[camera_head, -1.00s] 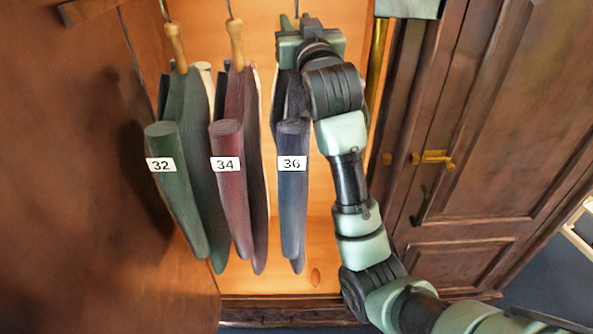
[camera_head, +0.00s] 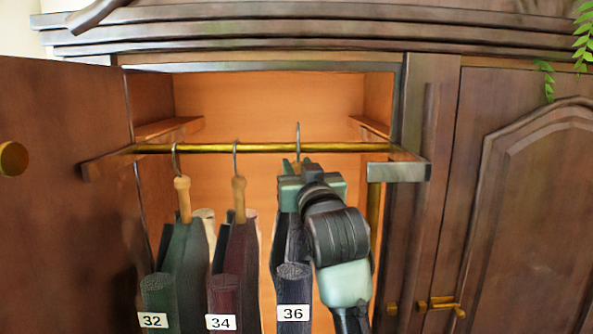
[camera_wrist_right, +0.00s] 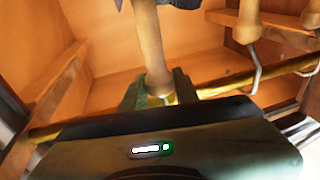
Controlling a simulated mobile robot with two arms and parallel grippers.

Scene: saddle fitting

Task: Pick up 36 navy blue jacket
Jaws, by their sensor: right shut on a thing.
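The 36 navy blue jacket (camera_head: 292,287) hangs at the right of three jackets, with a white "36" tag on its sleeve. Its wire hook goes up to the brass rail (camera_head: 262,148). My right gripper (camera_head: 300,172) is at the top of its hanger, just below the rail, and covers the hanger neck and part of the jacket. In the right wrist view, the jaws are shut around a wooden hanger neck (camera_wrist_right: 153,60), close to the rail. My left gripper is not in view.
A green jacket (camera_head: 178,262) tagged 32 and a maroon jacket (camera_head: 238,262) tagged 34 hang close on the left. The open wardrobe door (camera_head: 60,190) stands at the left. A shut door (camera_head: 530,210) with a brass handle is at the right. Wooden brackets carry the rail.

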